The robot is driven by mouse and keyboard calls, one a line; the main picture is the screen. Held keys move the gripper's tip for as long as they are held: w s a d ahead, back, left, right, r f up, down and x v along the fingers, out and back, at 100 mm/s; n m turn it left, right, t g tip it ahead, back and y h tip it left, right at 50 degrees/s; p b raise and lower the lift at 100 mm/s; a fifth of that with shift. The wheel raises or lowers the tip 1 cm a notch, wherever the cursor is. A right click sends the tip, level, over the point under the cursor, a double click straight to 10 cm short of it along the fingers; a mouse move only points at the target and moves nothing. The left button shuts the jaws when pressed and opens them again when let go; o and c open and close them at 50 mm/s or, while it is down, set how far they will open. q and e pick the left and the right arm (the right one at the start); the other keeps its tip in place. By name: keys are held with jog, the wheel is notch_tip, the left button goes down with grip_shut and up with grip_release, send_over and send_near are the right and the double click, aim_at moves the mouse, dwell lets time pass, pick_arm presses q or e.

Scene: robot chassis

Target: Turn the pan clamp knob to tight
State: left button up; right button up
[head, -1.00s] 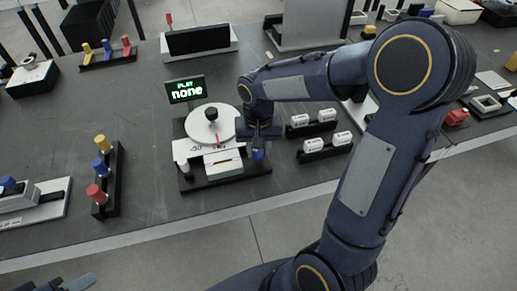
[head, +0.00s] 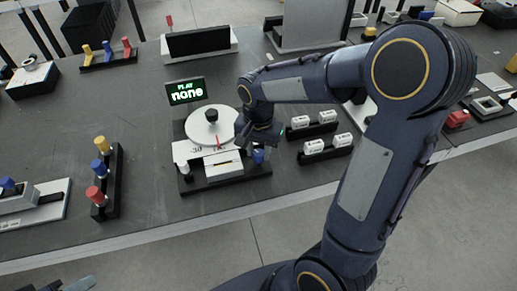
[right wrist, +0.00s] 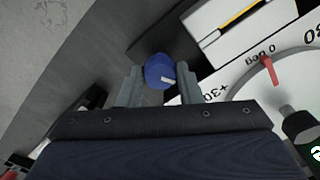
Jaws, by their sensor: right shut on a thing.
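The pan clamp knob appears to be the small blue knob (head: 258,156) at the right front of the device with the white round dial (head: 212,125). In the right wrist view the blue knob (right wrist: 160,72) has a white mark and sits between my finger tips. My right gripper (right wrist: 159,78) is shut on it, seen from above. In the head view my right gripper (head: 259,146) partly hides the knob and the dial's right edge. Part of what looks like my left gripper (head: 72,283) shows at the bottom left edge; its jaws are unclear.
The dial has a red pointer (right wrist: 270,70) near 0 deg. Racks with white blocks (head: 325,148) stand close to the right. A rack with coloured knobs (head: 104,185) stands left, with bare table between.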

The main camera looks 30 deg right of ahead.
aim_at(258, 153)
jog(key=o, duration=1)
jog(key=shift+r, duration=0.15)
notch_tip(258, 153, up, 7)
jog(key=shift+p, duration=0.45)
jog(key=shift+r, duration=0.3)
